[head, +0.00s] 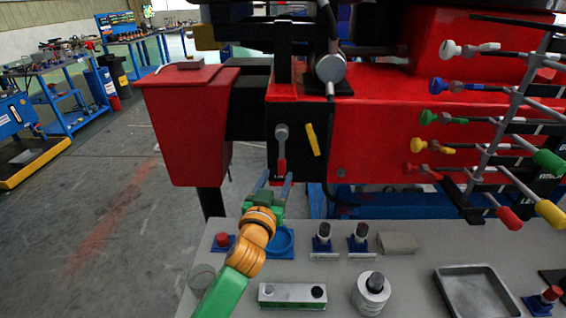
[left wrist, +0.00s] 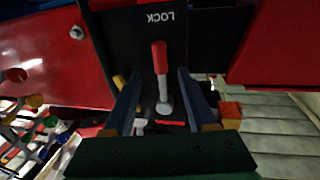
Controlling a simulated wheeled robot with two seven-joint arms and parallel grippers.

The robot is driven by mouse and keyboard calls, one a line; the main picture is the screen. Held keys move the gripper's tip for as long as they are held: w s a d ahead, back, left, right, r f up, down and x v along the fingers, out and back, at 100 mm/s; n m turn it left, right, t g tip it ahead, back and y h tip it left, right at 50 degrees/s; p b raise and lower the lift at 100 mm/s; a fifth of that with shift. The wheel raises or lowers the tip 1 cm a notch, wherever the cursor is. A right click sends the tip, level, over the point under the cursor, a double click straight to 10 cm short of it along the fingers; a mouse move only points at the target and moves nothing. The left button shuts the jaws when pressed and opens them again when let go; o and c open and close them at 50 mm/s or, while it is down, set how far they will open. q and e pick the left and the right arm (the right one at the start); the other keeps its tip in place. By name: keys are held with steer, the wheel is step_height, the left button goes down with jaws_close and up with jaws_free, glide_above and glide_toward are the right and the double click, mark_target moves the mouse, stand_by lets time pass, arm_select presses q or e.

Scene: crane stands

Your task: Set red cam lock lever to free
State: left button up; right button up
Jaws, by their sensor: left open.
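The red cam lock lever (head: 282,166) hangs from a grey pivot on the black panel of the red machine, its red handle pointing down. In the left wrist view, which is upside down, the red handle (left wrist: 159,56) lies by the word LOCK, with its grey shank and pivot below it in the picture. My left gripper (head: 274,180) is open, just below and in front of the handle. In the left wrist view its two fingers (left wrist: 160,78) stand apart, one on each side of the lever. I cannot tell whether either touches it. My right gripper is out of view.
A yellow handle (head: 312,139) is beside the lever on the right. A red box (head: 186,120) juts out at the left. A grey bench (head: 225,284) with knobs, blocks and a tray (head: 478,292) lies below. Coloured valve levers (head: 437,117) stand at the right.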

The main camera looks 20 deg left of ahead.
mark_target(281, 166)
arm_select(q)
steer(key=w, duration=0.4)
steer(key=shift+w+a, duration=0.2)
steer(key=shift+s+r, duration=0.1)
steer(key=shift+s, duration=0.05)
steer(key=shift+c, duration=1.3)
jaws_close()
